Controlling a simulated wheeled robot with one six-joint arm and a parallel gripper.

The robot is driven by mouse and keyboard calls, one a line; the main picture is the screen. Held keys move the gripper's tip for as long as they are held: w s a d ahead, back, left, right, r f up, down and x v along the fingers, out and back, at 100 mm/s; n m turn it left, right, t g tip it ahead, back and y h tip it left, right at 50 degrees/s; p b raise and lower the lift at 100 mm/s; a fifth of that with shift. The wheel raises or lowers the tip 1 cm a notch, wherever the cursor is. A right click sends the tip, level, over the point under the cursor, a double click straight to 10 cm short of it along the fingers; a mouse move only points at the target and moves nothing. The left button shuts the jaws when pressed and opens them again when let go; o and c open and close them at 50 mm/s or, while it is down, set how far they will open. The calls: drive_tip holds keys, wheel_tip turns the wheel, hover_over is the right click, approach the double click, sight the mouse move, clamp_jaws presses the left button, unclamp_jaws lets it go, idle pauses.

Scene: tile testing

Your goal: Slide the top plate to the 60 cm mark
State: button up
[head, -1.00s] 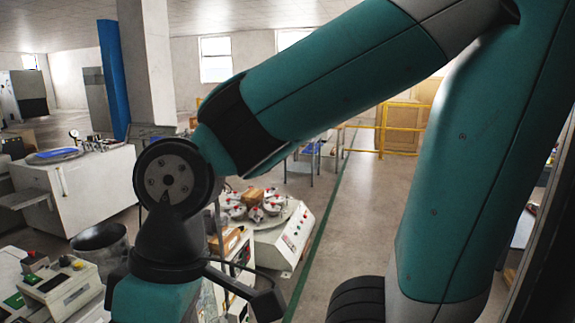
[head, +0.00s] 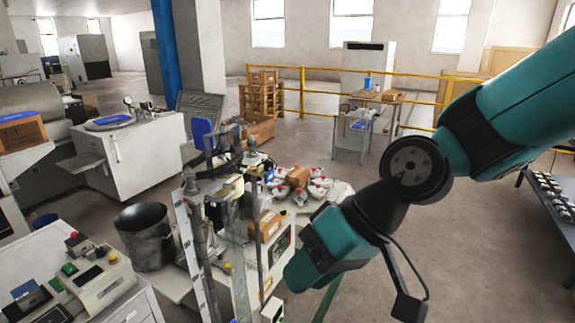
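An upright test rig with metal posts stands at lower centre in the head view. A white strip scale (head: 192,262) with dark marks runs up its left side; its numbers are too small to read. A dark crosspiece (head: 222,168) spans the top of the rig. I cannot tell whether this is the top plate, or which mark it stands at. My teal wrist is just right of the rig, at the lower middle. I cannot make out my gripper's fingers, and contact with the rig does not show.
A control box with buttons (head: 98,282) and a dark bucket (head: 144,238) stand left of the rig. A round table with several white and red parts (head: 340,190) stands behind. A yellow railing (head: 330,88) crosses the back. Open floor lies to the right.

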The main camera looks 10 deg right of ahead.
drive_tip(key=w+a+r+m+t+y+p, duration=0.2)
drive_tip(key=w+m+p, duration=0.1)
drive_tip(key=w+p, duration=0.15)
drive_tip(key=w+a+r+m+t+y+p, duration=0.1)
drive_tip(key=w+a+r+m+y+p, duration=0.1)
drive_tip(key=w+a+m+p, duration=0.3)
drive_tip(key=m+t+p, duration=0.3)
drive_tip(key=m+t, duration=0.2)
approach(230, 196)
drive_tip(key=shift+h, duration=0.4)
drive_tip(key=p+x, duration=0.1)
drive_tip(key=x, duration=0.2)
drive_tip(key=p+x, duration=0.1)
drive_tip(key=x, duration=0.2)
drive_tip(key=p+x, duration=0.1)
drive_tip(key=x, duration=0.3)
drive_tip(key=shift+a+r, duration=0.25)
drive_tip(key=shift+c, duration=0.2)
clamp_jaws()
wheel_tip(230, 196, down, 6)
drive_tip(key=b, duration=0.5)
drive_tip(key=shift+b, duration=0.4)
drive_tip(key=shift+f, duration=0.15)
